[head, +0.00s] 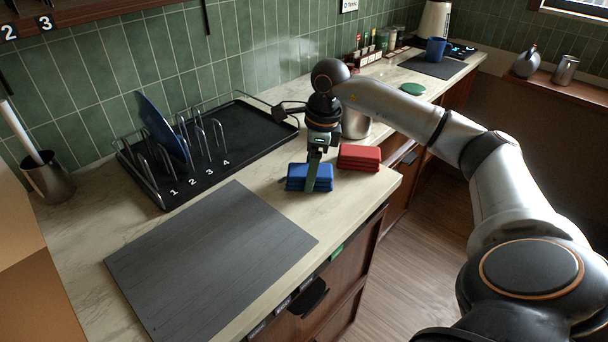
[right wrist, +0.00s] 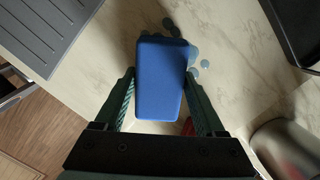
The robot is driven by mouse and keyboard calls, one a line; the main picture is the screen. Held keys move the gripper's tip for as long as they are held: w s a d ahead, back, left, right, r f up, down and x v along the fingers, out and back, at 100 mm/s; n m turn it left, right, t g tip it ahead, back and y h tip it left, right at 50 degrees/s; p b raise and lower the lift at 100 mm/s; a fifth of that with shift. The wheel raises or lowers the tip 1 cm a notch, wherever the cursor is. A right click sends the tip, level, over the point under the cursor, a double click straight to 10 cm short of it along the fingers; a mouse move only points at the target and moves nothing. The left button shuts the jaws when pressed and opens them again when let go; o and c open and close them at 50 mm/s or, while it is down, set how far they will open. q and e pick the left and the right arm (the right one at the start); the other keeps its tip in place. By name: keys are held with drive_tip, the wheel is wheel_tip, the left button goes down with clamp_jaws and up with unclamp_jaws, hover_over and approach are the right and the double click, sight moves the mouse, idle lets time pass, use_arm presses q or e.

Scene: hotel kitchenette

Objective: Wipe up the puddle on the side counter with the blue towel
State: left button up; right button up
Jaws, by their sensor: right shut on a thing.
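The folded blue towel (head: 296,179) is on the side counter (head: 368,190), near its front edge. My right gripper (head: 318,176) comes down over it from above, and in the right wrist view its two fingers (right wrist: 160,98) are shut on the sides of the blue towel (right wrist: 160,72). I cannot tell whether the towel touches the counter. The puddle (right wrist: 192,52) shows in the right wrist view as blue-grey blots beside and beyond the towel's far end; the towel covers part of that area. I cannot make out the puddle in the head view. My left gripper is out of view.
A folded red towel (head: 360,156) lies just right of the blue one, with a metal canister (head: 355,124) behind. A black tray (head: 240,123) with wire racks and a blue plate (head: 163,128) stands left. A dark grey mat (head: 210,262) lies bare in front.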

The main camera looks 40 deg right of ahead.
sight(287, 177)
drive_tip(key=shift+d+f, duration=0.15)
drive_tip(key=shift+d, duration=0.35)
drive_tip(key=shift+w+d+p, duration=0.1)
drive_tip(key=shift+d+p, duration=0.2)
drive_tip(key=shift+d, duration=1.2)
drive_tip(key=shift+w+a+r+p, duration=0.1)
drive_tip(key=shift+w+r+p, duration=0.15)
drive_tip(key=shift+w+p, duration=0.4)
drive_tip(key=shift+w, duration=0.4)
drive_tip(key=shift+s+a+f+p, duration=0.1)
drive_tip(key=shift+a+p, duration=0.15)
drive_tip(key=shift+a, duration=0.55)
drive_tip(key=shift+s+a+f+p, duration=0.1)
drive_tip(key=shift+a+p, duration=0.1)
drive_tip(key=shift+a, duration=0.6)
drive_tip(key=shift+s+a+p, duration=0.1)
drive_tip(key=shift+a+p, duration=0.25)
drive_tip(key=shift+a, duration=0.7)
drive_tip(key=shift+s+a+p, duration=0.15)
drive_tip(key=shift+a+p, duration=0.2)
drive_tip(key=shift+a, duration=1.6)
drive_tip(key=shift+r, duration=0.1)
